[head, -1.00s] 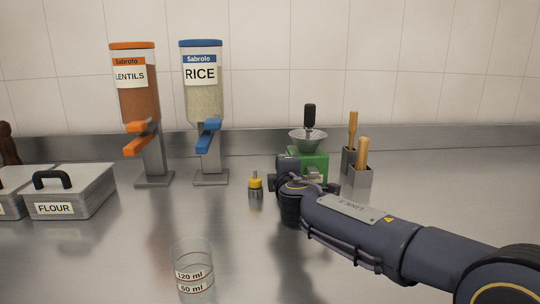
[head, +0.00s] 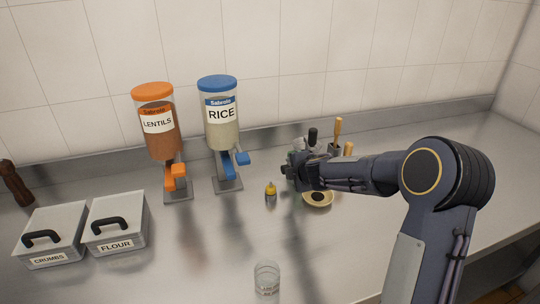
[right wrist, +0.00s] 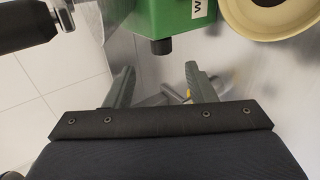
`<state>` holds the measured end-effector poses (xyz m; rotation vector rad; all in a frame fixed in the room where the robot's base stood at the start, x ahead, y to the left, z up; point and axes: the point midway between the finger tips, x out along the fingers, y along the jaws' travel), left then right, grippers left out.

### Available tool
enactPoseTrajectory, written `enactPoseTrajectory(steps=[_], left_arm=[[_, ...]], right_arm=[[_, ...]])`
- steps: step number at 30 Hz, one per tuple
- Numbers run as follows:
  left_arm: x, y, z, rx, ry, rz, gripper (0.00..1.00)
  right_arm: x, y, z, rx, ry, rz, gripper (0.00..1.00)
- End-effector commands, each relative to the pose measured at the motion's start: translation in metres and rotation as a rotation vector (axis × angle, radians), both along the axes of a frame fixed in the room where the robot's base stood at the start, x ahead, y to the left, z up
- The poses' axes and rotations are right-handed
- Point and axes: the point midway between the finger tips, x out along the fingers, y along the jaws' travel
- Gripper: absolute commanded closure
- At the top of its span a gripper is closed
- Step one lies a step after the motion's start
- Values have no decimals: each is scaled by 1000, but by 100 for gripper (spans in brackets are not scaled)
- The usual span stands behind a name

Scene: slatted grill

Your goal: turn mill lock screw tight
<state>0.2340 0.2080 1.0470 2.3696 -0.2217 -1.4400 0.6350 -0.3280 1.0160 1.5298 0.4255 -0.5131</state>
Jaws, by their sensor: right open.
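The green mill (right wrist: 185,15) shows at the top of the right wrist view, with a dark block (right wrist: 162,46) at its lower edge. Its black crank handle (right wrist: 25,25) is at the upper left there, and the handle (head: 312,136) stands up in the head view. My right gripper (right wrist: 160,85) is open, its two fingers apart below the mill body. Silver rod-like parts (right wrist: 172,94) show between the fingers; I cannot tell whether they are the lock screw. In the head view my right gripper (head: 291,172) and arm hide most of the mill.
A cream bowl (head: 318,201) sits by the mill, under my right arm. A yellow-topped item (head: 270,191) stands left of the gripper. Lentil (head: 158,122) and rice (head: 221,112) dispensers stand behind. A measuring glass (head: 267,277) is in front. The middle counter is mostly clear.

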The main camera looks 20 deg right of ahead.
Motion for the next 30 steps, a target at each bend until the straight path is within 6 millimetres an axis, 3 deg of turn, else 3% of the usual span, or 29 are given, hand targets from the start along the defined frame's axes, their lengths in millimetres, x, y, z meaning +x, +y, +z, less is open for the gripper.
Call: enactPoseTrajectory(steps=[5,18,30], left_arm=[[0,0,7,0,1,0,64],[0,0,17,0,1,0,64],[0,0,17,0,1,0,64]], right_arm=[[2,-5,-4,6,13,-1,50],[54,-8,-39,6,12,-1,50],[61,-8,-44,5,10,-2,51]])
